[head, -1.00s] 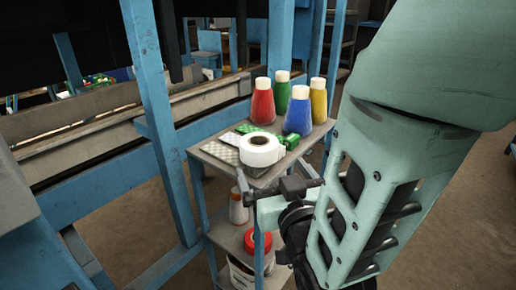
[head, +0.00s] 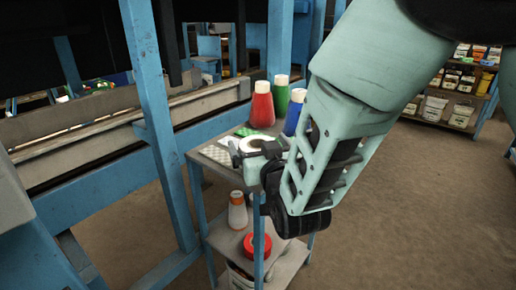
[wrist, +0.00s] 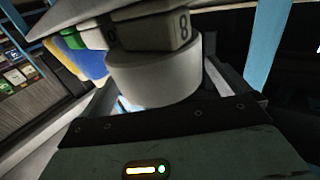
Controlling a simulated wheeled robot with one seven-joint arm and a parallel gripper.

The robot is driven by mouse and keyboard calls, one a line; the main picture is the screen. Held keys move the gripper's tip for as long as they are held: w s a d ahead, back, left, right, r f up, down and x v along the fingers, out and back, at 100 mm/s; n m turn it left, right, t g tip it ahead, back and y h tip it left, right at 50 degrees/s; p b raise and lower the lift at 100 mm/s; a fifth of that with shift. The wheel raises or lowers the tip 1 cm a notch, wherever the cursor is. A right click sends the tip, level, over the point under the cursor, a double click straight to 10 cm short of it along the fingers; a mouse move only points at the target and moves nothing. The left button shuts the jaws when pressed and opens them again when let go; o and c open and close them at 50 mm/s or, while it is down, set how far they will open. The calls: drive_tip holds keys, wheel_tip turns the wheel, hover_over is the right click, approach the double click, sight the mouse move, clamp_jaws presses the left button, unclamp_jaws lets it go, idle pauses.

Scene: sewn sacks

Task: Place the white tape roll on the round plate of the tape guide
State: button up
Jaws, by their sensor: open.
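The white tape roll (head: 250,142) is on the top shelf of the small blue-framed cart, partly hidden by my gripper. In the wrist view the roll (wrist: 155,75) lies close ahead of the gripper body, against a pale block (wrist: 160,30) marked 8. My gripper (head: 259,150) is open, at the roll's near side, with a finger at either side of it in the head view. Contact between fingers and roll cannot be told. I cannot make out the tape guide or its round plate.
Red (head: 262,103), green (head: 281,98) and blue (head: 295,112) thread cones stand just behind the roll. A blue post (head: 160,130) rises left of the cart. Floor at right is clear.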

drive_tip(key=shift+w+a, duration=0.25)
drive_tip(key=shift+w, duration=0.35)
drive_tip(key=c, duration=1)
drive_tip(key=shift+c, duration=0.2)
